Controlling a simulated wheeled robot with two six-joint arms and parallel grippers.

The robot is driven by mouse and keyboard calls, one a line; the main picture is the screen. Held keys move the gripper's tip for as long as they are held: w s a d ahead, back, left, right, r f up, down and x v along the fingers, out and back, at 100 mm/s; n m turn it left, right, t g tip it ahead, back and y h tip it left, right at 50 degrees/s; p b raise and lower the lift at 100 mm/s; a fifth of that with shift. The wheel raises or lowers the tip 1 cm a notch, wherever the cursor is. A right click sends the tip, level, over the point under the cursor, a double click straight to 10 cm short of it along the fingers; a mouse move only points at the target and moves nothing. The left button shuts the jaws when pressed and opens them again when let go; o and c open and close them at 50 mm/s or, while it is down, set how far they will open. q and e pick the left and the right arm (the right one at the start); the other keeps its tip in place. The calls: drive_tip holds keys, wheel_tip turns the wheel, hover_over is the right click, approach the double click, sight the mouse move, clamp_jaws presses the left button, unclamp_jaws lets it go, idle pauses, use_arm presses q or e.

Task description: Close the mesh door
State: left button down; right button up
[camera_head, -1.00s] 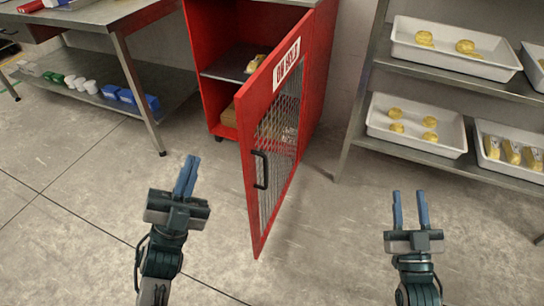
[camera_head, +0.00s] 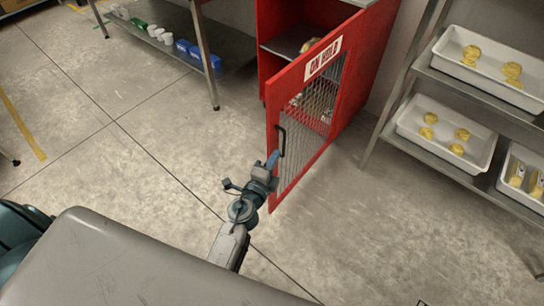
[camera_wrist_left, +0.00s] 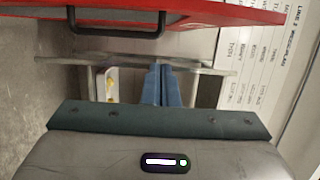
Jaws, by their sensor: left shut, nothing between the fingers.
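The mesh door (camera_head: 308,105) has a red frame and an "ON HOLD" sign. It stands ajar on the red cabinet (camera_head: 283,30), swung out towards me. Its dark handle (camera_head: 282,141) is on the free edge side. My left gripper (camera_head: 272,158) is shut and empty, its blue fingertips close to the handle. In the left wrist view the shut fingers (camera_wrist_left: 162,84) are below the handle (camera_wrist_left: 117,32) and the red door edge (camera_wrist_left: 200,12). I cannot tell whether they touch the door. My right gripper is out of view.
A steel rack (camera_head: 447,163) with white trays of yellow food stands on the right. A metal table (camera_head: 205,60) stands at the left, with small containers on its lower shelf. The floor left of the door is open.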

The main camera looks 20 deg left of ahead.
sight(277, 128)
use_arm(q)
drive_tip(key=w, duration=0.7)
drive_tip(key=shift+w+d+r, duration=0.1)
drive_tip(key=shift+w+d, duration=0.05)
drive_tip(key=shift+d, duration=0.2)
drive_tip(key=shift+w+a, duration=0.2)
drive_tip(key=shift+a, duration=0.8)
drive_tip(key=shift+w+a, duration=0.2)
drive_tip(key=shift+a, duration=0.75)
drive_tip(key=shift+a, duration=0.15)
